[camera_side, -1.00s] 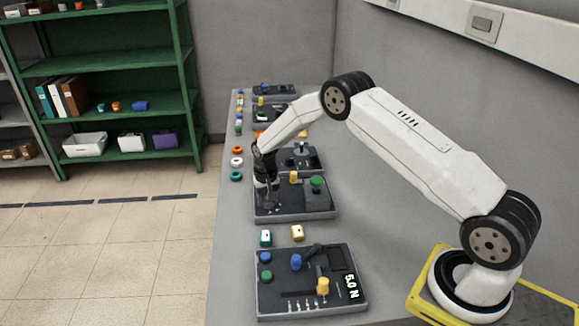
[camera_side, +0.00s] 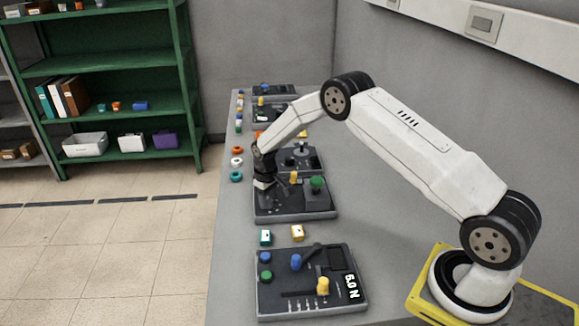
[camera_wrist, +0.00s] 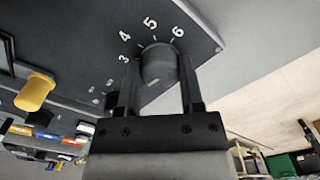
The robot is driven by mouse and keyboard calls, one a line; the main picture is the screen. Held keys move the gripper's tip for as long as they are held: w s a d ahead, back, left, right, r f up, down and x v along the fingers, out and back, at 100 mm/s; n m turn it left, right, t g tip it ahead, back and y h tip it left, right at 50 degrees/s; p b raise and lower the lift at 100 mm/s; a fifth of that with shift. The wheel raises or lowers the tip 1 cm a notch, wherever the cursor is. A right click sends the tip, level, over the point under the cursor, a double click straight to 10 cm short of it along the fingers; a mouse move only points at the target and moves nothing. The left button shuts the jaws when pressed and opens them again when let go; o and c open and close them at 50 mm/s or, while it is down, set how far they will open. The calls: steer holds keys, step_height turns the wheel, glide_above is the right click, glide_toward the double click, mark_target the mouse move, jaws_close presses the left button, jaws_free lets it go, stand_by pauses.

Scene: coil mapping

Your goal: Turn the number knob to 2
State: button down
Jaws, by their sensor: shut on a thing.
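The number knob (camera_wrist: 158,64) is a dark grey round knob on a dark panel (camera_wrist: 85,50). In the wrist view, white numerals 3, 4, 5 and 6 curve around its far side; the rest of the scale is hidden. My gripper (camera_wrist: 160,82) has one finger on each side of the knob and is shut on it. I cannot make out which number the knob points to. In the side view, my gripper (camera_side: 264,183) is down at the left back of the middle panel (camera_side: 300,207), and the knob is hidden there.
A yellow knob (camera_wrist: 35,92) stands left of my gripper in the wrist view. A green knob (camera_side: 316,183) stands on the same panel.

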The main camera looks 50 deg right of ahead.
mark_target(267, 199)
steer(key=shift+c, duration=1.1)
jaws_free()
steer(key=shift+r, duration=0.1)
steer(key=shift+r, duration=3.85)
